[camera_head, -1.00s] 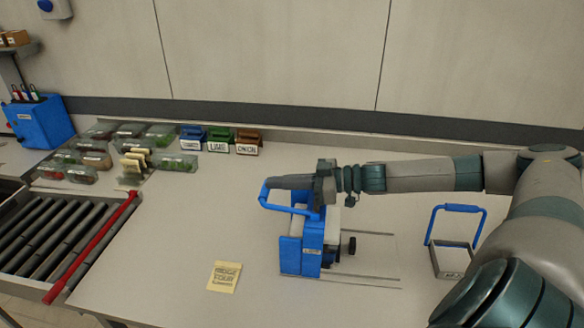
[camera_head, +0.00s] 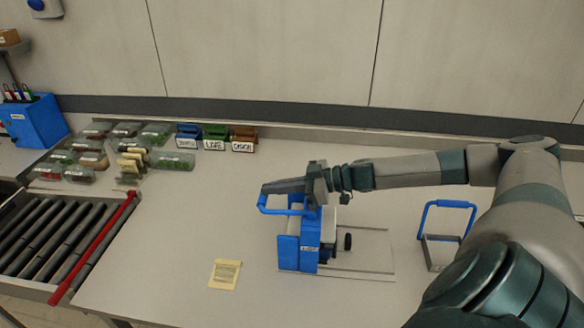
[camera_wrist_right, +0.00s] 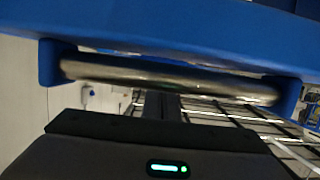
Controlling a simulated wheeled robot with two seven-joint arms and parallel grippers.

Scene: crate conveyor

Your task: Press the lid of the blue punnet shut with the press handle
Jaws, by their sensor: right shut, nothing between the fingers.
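The blue press (camera_head: 288,252) stands on the table, a little right of the middle of the head view. Its blue press handle (camera_head: 274,211) reaches out to the left, low and close to level. My right gripper (camera_head: 270,188) is shut and empty, lying just over the handle from the right. In the right wrist view, a metal bar (camera_wrist_right: 170,78) between blue brackets crosses just ahead of the dark gripper. I cannot tell whether they touch. I cannot make out the blue punnet or its lid; the press and my arm hide the space inside. My left gripper is not in view.
A small box with a raised blue handle (camera_head: 443,252) stands at the right near my arm. Several clear punnets (camera_head: 173,160) and label holders stand at the back left. A roller conveyor (camera_head: 45,240) with a red bar is at the left.

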